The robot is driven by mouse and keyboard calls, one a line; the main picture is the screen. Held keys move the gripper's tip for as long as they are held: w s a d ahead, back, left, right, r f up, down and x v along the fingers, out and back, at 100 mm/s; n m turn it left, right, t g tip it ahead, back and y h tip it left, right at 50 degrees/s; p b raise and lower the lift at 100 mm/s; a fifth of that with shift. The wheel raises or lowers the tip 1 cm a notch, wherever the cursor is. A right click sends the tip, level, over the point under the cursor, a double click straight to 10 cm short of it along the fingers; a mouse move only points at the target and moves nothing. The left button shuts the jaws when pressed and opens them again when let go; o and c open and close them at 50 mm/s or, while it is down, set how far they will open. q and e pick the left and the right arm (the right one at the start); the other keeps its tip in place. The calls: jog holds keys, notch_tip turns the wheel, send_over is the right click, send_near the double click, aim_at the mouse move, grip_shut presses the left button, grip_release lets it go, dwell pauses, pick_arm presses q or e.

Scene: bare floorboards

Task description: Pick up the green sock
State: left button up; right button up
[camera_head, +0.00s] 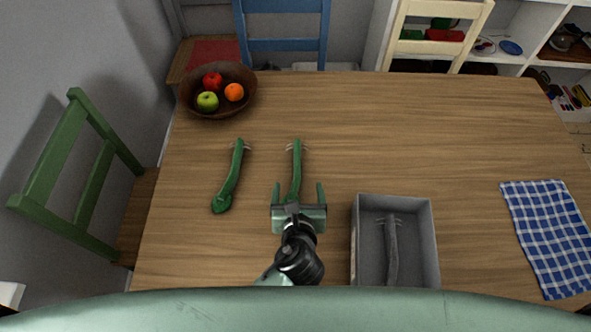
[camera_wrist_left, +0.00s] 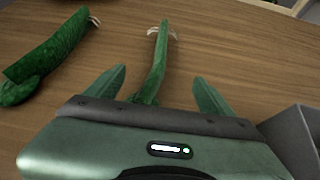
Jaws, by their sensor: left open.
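Two long green socks lie on the wooden table. One green sock (camera_head: 231,180) lies slanted on the left, and it shows at the left of the left wrist view (camera_wrist_left: 55,52). The other green sock (camera_head: 296,160) lies almost straight in the middle, and it shows ahead in the wrist view (camera_wrist_left: 159,58). My left gripper (camera_head: 298,187) is open over the near end of the middle sock, one finger on each side. In the wrist view the fingers (camera_wrist_left: 160,76) stand apart from it. The sock's near end is hidden behind the gripper.
A grey box (camera_head: 431,235) with a grey sock (camera_head: 391,250) inside stands right of my gripper. A wooden bowl (camera_head: 190,103) of fruit is at the back left. A blue checked cloth (camera_head: 548,235) lies at the right. The back middle of the table is clear.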

aim_at(297, 178)
pick_arm(q)
jog(key=x, duration=0.5)
jog(key=shift+a+r, duration=0.1)
jog(key=shift+a, duration=0.05)
jog(key=shift+w, duration=0.25)
jog(key=c, duration=1.4)
jog(key=shift+o, duration=0.2)
pick_arm(e)
jog(key=shift+w, duration=0.4)
jog(key=shift+a, duration=0.1)
